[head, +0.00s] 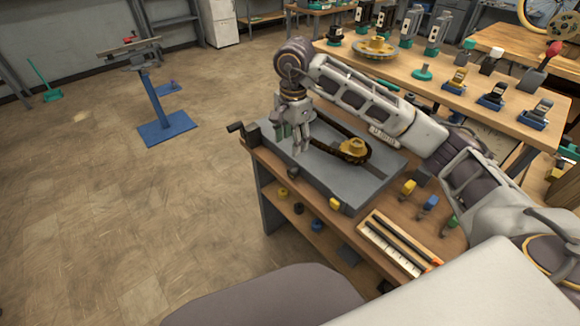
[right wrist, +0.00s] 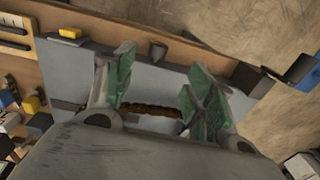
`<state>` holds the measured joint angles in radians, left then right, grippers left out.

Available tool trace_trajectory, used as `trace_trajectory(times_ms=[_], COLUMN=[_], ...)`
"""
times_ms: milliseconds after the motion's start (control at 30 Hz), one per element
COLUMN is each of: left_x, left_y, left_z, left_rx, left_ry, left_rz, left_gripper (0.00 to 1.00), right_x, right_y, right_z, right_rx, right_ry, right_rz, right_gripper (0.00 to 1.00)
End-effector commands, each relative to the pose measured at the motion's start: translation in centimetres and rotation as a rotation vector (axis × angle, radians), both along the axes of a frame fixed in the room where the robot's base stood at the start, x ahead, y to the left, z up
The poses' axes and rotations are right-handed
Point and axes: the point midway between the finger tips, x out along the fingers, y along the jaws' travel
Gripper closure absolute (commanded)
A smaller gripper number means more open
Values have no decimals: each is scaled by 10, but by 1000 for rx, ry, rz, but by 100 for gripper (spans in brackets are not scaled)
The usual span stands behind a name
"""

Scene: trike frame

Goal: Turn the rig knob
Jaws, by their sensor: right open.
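The rig is a grey plate (head: 345,190) on the near bench, with a dark chain and a yellow-brown sprocket hub (head: 354,147). A dark knob-like handle (head: 235,127) sticks out at its left end; it also shows at the right of the right wrist view (right wrist: 301,68). I cannot tell for certain that this is the rig knob. My right gripper (head: 297,148) points down over the left part of the plate, to the right of the handle and apart from it. In the right wrist view its green-padded fingers (right wrist: 165,78) are spread and empty. My left gripper is not in view.
A yellow piece (head: 334,204) sits at the plate's front edge. Coloured parts (head: 409,187) and a tray of rods (head: 392,252) lie on the bench's right. A shelf below holds small parts. A blue stand (head: 167,131) is on the open floor at left.

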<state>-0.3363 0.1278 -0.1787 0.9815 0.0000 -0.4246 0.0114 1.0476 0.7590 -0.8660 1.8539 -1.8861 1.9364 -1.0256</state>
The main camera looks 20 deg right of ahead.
Motion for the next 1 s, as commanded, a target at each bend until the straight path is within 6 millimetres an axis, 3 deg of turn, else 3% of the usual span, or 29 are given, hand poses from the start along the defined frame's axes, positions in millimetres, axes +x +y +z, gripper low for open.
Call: trace_trajectory(times_ms=[533,1000], left_x=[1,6], left_y=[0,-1], left_z=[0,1], left_rx=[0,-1], left_ry=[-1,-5], left_rz=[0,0], left_gripper=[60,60], right_x=[0,1], right_y=[0,1], right_z=[-8,-62], right_rx=[1,1], right_ry=[3,3], right_rz=[0,0], right_gripper=[45,45])
